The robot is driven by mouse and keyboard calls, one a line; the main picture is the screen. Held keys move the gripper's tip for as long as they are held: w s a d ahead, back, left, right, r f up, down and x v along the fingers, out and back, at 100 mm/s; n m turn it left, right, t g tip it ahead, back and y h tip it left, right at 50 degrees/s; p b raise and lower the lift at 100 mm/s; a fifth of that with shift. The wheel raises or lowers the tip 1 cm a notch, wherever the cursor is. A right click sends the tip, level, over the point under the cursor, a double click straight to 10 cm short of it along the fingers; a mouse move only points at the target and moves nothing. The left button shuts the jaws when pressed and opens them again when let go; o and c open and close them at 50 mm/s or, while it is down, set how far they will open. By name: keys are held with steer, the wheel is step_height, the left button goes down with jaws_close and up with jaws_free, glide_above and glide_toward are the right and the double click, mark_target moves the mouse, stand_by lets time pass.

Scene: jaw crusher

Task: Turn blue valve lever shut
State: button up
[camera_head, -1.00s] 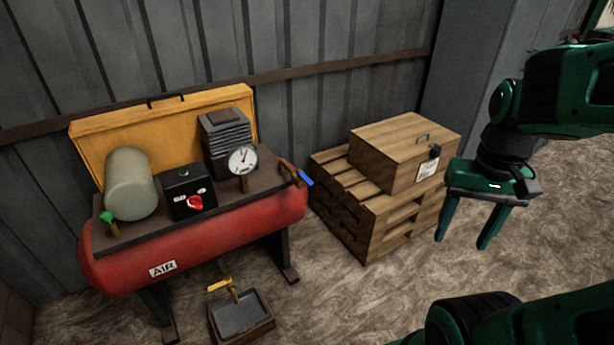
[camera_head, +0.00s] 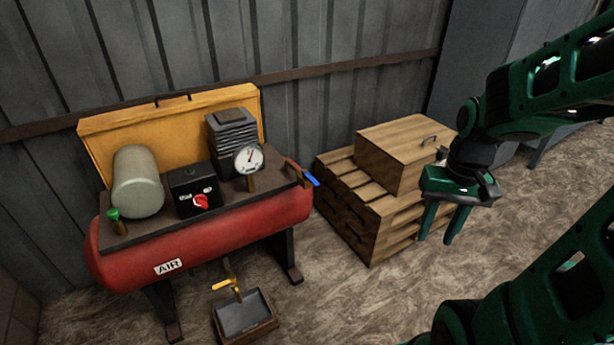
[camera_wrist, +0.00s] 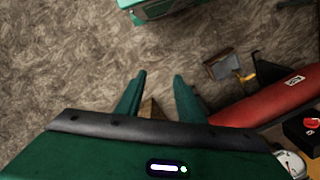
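The blue valve lever (camera_head: 312,180) is a small blue handle on a brass fitting at the right end of the red air compressor tank (camera_head: 215,232). My gripper (camera_head: 437,240) points down to the right of it, in front of the wooden crate and pallets, well apart from the lever. Its two green fingers are spread with nothing between them. In the wrist view the fingers (camera_wrist: 158,95) also show apart, and the red tank (camera_wrist: 270,103) lies at the right. I cannot make out the blue lever in the wrist view.
A wooden crate (camera_head: 392,160) sits on stacked pallets (camera_head: 350,210) right of the compressor. A tray (camera_head: 245,318) lies on the floor below a yellow-handled drain valve (camera_head: 226,284). A corrugated wall stands behind. Floor is open between compressor and pallets, toward the front.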

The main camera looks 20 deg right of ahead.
steer(key=w+a+f+y, duration=0.5)
steer(key=w+a+f, duration=0.65)
steer(key=f, duration=0.25)
steer(key=w+a+f+m+t+y, duration=0.2)
steer(key=w+a+m+t+y, duration=0.45)
steer(key=a, duration=0.65)
steer(key=w+a+r+m+t+y, duration=0.1)
steer(key=w+a+r+m+t, duration=0.15)
steer(key=w, duration=0.35)
steer(key=m+t+h, duration=0.8)
steer(key=m+t, duration=0.1)
steer(key=m, duration=1)
glide_toward(307, 173)
steer(key=shift+s, duration=0.2)
steer(key=x, duration=1)
steer(key=shift+w+f, duration=0.15)
steer(key=shift+w, duration=0.05)
